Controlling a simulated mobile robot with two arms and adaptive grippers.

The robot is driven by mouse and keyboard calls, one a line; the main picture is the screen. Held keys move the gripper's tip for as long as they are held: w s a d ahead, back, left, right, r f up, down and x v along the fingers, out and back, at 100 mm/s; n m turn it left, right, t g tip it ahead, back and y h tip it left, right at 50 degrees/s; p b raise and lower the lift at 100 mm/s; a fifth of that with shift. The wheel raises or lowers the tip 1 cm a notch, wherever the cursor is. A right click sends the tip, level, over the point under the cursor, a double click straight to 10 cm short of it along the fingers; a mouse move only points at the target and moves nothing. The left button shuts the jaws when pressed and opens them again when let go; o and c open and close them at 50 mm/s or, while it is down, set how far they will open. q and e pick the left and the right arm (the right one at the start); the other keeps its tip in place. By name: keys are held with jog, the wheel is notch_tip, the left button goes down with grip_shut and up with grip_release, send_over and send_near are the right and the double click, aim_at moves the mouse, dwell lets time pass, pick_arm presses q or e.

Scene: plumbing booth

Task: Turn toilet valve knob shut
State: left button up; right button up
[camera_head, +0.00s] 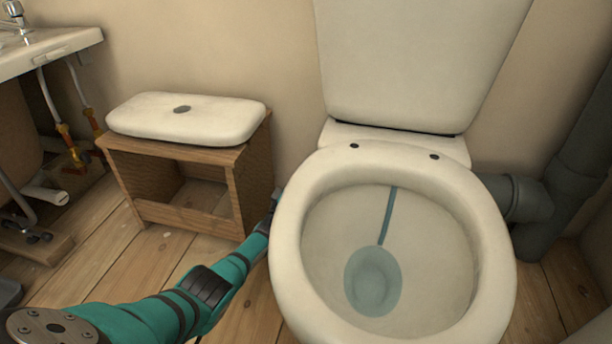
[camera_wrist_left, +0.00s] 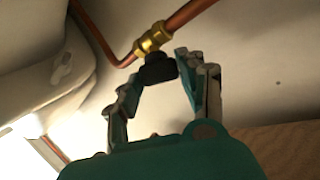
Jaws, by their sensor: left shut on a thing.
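In the left wrist view, the black valve knob (camera_wrist_left: 158,68) sits under a brass valve body (camera_wrist_left: 153,40) on a copper pipe (camera_wrist_left: 188,14). My left gripper (camera_wrist_left: 161,77) has its fingers on either side of the knob and is shut on it. The knob's turn position cannot be told. My right gripper is out of view.
A wooden stool (camera_head: 235,185) with a white lid (camera_head: 185,118) on it stands left of the toilet, close to my left gripper. A grey drain pipe (camera_head: 545,205) runs at the right. A sink (camera_head: 45,50) is at the far left.

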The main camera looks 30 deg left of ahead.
pick_arm(q)
jog(key=shift+f+m+t, duration=0.1)
jog(key=shift+m+t, duration=0.2)
jog(key=shift+m, duration=0.2)
dwell(0.4)
jog(key=o, duration=1.2)
jog(key=shift+c, duration=0.2)
jog(key=shift+s, duration=0.1)
jog(key=v, duration=1.1)
jog(key=shift+s+a+f, duration=0.2)
jog(key=shift+s, duration=0.2)
